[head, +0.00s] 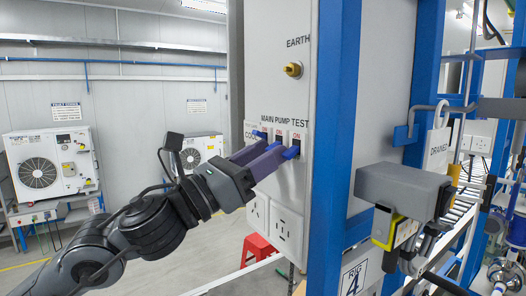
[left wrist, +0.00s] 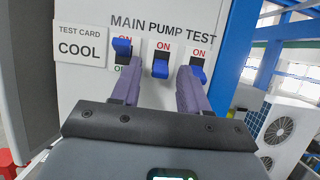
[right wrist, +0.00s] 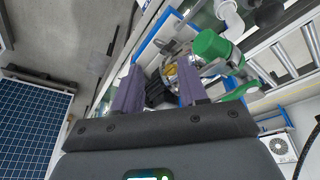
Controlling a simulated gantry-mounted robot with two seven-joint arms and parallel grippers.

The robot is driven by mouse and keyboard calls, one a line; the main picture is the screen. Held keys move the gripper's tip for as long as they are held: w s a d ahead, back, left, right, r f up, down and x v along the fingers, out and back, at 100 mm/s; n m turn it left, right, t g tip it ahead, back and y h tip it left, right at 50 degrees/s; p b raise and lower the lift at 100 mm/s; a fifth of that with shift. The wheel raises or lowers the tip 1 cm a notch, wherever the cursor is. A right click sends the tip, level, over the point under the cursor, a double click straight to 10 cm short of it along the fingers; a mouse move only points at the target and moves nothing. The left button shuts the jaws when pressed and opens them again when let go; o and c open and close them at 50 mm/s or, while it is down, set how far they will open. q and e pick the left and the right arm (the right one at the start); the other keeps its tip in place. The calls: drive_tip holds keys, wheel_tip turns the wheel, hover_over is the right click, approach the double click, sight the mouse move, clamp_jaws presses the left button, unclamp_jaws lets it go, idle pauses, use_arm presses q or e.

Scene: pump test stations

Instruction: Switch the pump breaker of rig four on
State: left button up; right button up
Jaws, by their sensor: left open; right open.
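The rig four panel (head: 275,90) carries three breakers labelled MAIN, PUMP and TEST, also seen in the left wrist view. The blue pump breaker toggle (left wrist: 160,68) is in the middle, pointing down, with red ON showing above it. The main toggle (left wrist: 122,46) at its left is up; the test toggle (left wrist: 197,72) at its right is down. My left gripper (head: 277,155) is open at the breakers. In the left wrist view its fingertips (left wrist: 158,72) stand either side of the pump toggle; contact cannot be told. My right gripper (right wrist: 158,75) is open and empty.
A RIG 4 sign (head: 354,279) is on the blue frame (head: 335,110) right of the panel. A DRAINED tag (head: 438,150) hangs further right. Sockets (head: 287,232) sit below the breakers. A green-handled fitting (right wrist: 210,45) is beyond my right fingers.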

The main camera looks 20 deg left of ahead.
use_arm(q)
drive_tip(key=shift+c, duration=0.4)
clamp_jaws()
drive_tip(key=shift+r, duration=0.1)
